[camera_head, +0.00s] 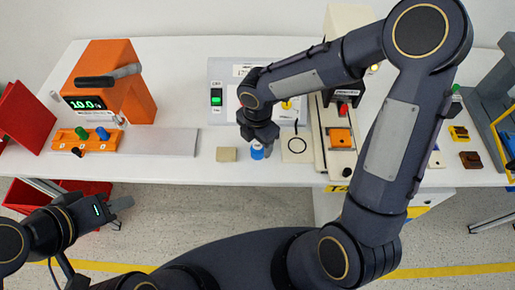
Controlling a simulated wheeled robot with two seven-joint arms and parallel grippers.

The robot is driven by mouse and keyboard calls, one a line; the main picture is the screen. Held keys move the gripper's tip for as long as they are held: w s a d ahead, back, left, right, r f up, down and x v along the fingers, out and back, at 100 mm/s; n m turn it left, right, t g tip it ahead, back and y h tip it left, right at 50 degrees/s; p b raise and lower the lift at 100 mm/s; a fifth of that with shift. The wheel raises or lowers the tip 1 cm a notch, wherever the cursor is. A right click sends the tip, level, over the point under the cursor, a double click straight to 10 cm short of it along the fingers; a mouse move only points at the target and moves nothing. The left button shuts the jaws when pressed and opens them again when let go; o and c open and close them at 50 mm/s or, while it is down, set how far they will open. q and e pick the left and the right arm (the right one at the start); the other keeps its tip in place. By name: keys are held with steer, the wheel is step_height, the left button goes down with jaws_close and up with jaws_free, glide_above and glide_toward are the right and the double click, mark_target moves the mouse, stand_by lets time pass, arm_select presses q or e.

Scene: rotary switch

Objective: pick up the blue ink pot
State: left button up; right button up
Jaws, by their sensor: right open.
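The blue ink pot (257,152) is small, with a pale band, and stands near the front edge of the white table. My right gripper (265,145) is open, pointing down right over the pot and hiding part of it. I cannot tell whether the fingers touch it. My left gripper (122,204) is low at the left, in front of the table and far from the pot; its fingers are too small to judge.
A beige block (226,154) lies just left of the pot. A white plate with a black ring (296,145) is to its right. Behind is a grey panel with a green switch (216,97). An orange rack (84,140) with coloured knobs and an orange machine (115,85) stand left.

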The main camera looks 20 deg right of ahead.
mark_target(257, 145)
steer(key=shift+f, duration=1.5)
steer(key=shift+s, duration=0.1)
steer(key=shift+c, duration=0.4)
steer(key=c, duration=1)
steer(key=shift+r, duration=0.2)
